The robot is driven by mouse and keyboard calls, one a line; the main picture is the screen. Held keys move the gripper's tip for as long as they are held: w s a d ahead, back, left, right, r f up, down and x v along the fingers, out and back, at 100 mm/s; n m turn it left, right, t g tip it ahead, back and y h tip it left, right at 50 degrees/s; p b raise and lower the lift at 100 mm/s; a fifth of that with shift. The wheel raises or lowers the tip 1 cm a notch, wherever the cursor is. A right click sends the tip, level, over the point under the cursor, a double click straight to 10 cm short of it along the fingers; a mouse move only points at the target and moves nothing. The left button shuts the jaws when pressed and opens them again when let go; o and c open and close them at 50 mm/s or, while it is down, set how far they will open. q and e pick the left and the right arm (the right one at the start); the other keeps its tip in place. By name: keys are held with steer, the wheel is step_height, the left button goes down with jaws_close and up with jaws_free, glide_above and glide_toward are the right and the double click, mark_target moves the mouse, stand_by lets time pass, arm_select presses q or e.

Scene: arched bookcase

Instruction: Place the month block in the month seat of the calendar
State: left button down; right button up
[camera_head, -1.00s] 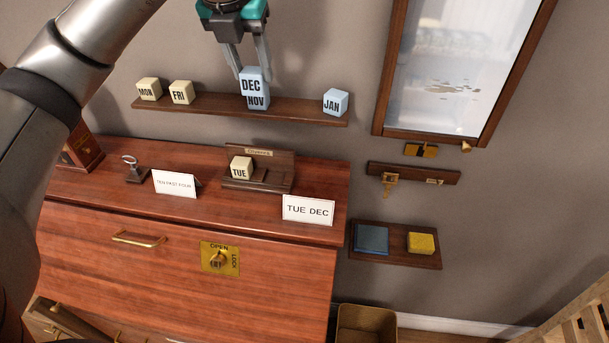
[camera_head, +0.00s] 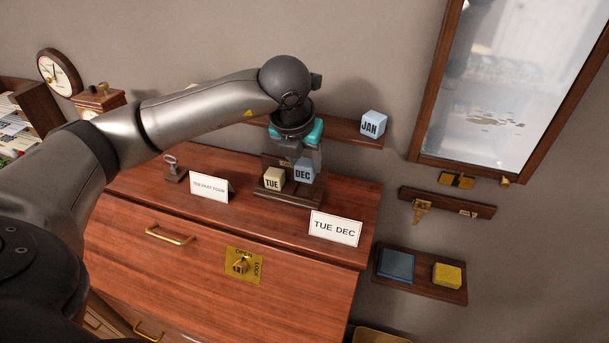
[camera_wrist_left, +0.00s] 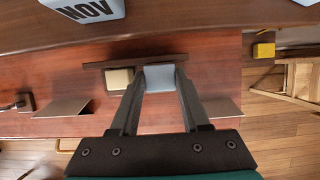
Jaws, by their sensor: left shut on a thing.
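The month block, pale blue and marked DEC (camera_head: 304,174), is between the fingers of my left gripper (camera_head: 306,163), which is shut on it. In the left wrist view the block (camera_wrist_left: 160,77) shows between the fingertips (camera_wrist_left: 160,82). It is at the right side of the wooden calendar (camera_head: 288,194), beside the cream TUE block (camera_head: 273,180). I cannot tell whether it rests in the month seat or hovers just above it. The TUE block also shows in the wrist view (camera_wrist_left: 119,79). My right gripper is not in view.
A white TUE DEC card (camera_head: 336,228) stands right of the calendar, and another card (camera_head: 209,186) stands left. The shelf above holds the JAN block (camera_head: 373,124); the NOV block (camera_wrist_left: 88,7) shows in the wrist view. My left arm hides part of the shelf.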

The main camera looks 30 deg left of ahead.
mark_target(303, 172)
arm_select(q)
step_height(303, 172, down, 4)
steer(key=shift+f, duration=0.1)
steer(key=shift+f, duration=0.25)
steer(key=shift+c, duration=1.9)
jaws_free()
steer(key=shift+r, duration=0.1)
steer(key=shift+r, duration=0.1)
